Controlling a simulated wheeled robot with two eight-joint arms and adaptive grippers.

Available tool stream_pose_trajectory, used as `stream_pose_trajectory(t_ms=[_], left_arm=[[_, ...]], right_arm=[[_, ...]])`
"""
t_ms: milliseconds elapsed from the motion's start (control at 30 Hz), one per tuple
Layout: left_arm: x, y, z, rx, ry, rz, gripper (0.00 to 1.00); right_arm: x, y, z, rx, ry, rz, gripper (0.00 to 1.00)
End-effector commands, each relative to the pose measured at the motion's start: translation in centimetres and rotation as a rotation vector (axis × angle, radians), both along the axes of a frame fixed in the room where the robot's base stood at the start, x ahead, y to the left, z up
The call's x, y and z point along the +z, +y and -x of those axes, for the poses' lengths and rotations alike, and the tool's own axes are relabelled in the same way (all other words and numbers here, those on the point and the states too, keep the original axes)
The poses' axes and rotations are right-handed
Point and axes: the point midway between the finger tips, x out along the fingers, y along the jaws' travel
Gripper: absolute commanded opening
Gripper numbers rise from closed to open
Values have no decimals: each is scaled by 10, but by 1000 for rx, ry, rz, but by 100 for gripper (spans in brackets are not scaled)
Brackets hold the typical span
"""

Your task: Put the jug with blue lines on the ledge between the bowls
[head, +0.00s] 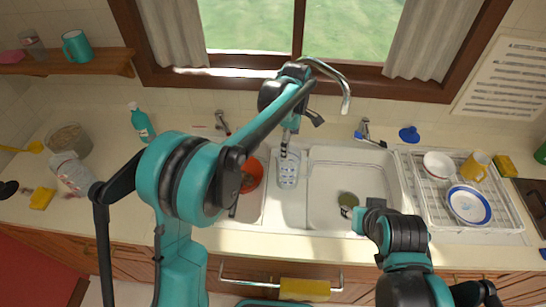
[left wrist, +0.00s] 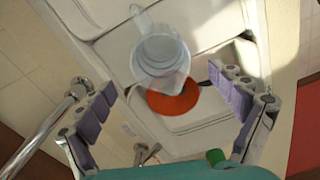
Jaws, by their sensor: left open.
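The clear jug with blue lines (head: 288,172) appears upright on the pale ledge (head: 289,208) between the two sink bowls. In the left wrist view the jug (left wrist: 160,50) shows from above, in front of the fingertips and apart from them. My left gripper (head: 289,147) is above the jug in the head view; its fingers (left wrist: 172,105) are spread wide with nothing between them. My right gripper (head: 357,208) is low over the right sink bowl (head: 330,185); its jaws are too small and dark to read. My left arm hides part of the left sink bowl (head: 250,213).
A red-orange round dish (head: 252,174) lies in the left bowl, close to the jug. Taps (head: 368,134) stand behind the sink. A dish rack (head: 433,215) with crockery is at the right.

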Motion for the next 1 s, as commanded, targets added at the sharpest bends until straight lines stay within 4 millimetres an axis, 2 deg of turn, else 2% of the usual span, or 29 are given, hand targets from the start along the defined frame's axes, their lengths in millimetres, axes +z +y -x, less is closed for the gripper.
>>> stream_pose_trajectory(t_ms=[167, 267, 333, 500, 633, 800, 1000], left_arm=[[5, 4, 3, -15, -7, 2, 93], [19, 17, 13, -79, -38, 9, 93], [33, 33, 27, -159, -77, 14, 93], [67, 81, 77, -427, -210, -4, 93], [78, 113, 122, -640, -312, -55, 93], [72, 147, 181, -909, -429, -171, 93], [50, 171, 229, -1152, -507, -324, 93]], right_arm=[[0, 0, 0, 0, 0, 0, 40], [0, 0, 0, 0, 0, 0, 40], [0, 0, 0, 0, 0, 0, 40], [0, 0, 0, 0, 0, 0, 40], [0, 0, 0, 0, 0, 0, 40], [0, 0, 0, 0, 0, 0, 40], [0, 0, 0, 0, 0, 0, 40]])
